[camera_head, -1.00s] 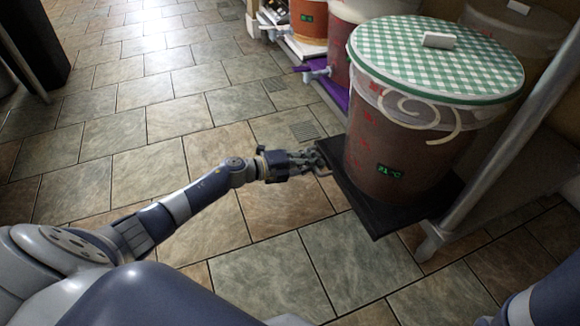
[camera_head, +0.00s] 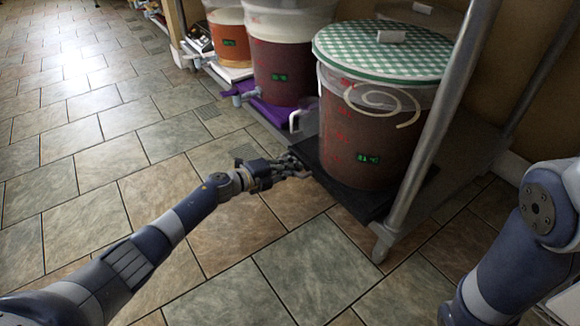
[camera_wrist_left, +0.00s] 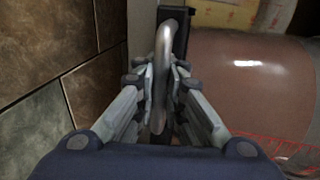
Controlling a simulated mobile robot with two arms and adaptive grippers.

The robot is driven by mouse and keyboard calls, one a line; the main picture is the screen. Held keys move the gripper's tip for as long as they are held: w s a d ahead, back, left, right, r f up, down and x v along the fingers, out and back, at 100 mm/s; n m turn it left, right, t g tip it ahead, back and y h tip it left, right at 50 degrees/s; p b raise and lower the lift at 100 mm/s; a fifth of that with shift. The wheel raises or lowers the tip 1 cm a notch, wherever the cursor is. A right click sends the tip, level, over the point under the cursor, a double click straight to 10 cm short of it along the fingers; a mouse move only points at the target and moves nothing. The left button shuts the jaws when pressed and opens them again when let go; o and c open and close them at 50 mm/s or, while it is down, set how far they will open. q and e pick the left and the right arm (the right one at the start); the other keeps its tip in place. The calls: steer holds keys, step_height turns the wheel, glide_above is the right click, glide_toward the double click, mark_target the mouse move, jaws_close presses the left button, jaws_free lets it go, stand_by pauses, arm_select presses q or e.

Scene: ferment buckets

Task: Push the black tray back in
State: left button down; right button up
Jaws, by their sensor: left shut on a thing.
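The black tray (camera_head: 336,190) lies low on the rack at the right in the head view, with its front part out past the rack post. A bucket of brown-red liquid (camera_head: 362,135) with a green checkered lid (camera_head: 385,50) stands on it. My left gripper (camera_head: 296,168) is at the tray's front edge. In the left wrist view its fingers (camera_wrist_left: 160,85) are shut on the tray's metal handle (camera_wrist_left: 165,50). The bucket's side (camera_wrist_left: 245,85) shows close by on the right there. My right arm shows at the right edge, but its gripper is out of view.
A metal rack post (camera_head: 440,125) stands close in front of the bucket's right side. Other buckets stand farther along, one on a purple tray (camera_head: 282,112) and one with orange liquid (camera_head: 229,42). The tiled floor (camera_head: 80,150) at the left is open.

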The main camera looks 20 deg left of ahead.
arm_select(q)
steer(key=shift+d+r, duration=0.1)
steer(key=c, duration=2)
jaws_free()
steer(key=shift+o, duration=0.2)
steer(key=shift+s+a, duration=0.4)
steer(key=shift+a, duration=0.1)
steer(key=v, duration=1.1)
steer(key=shift+d, duration=0.1)
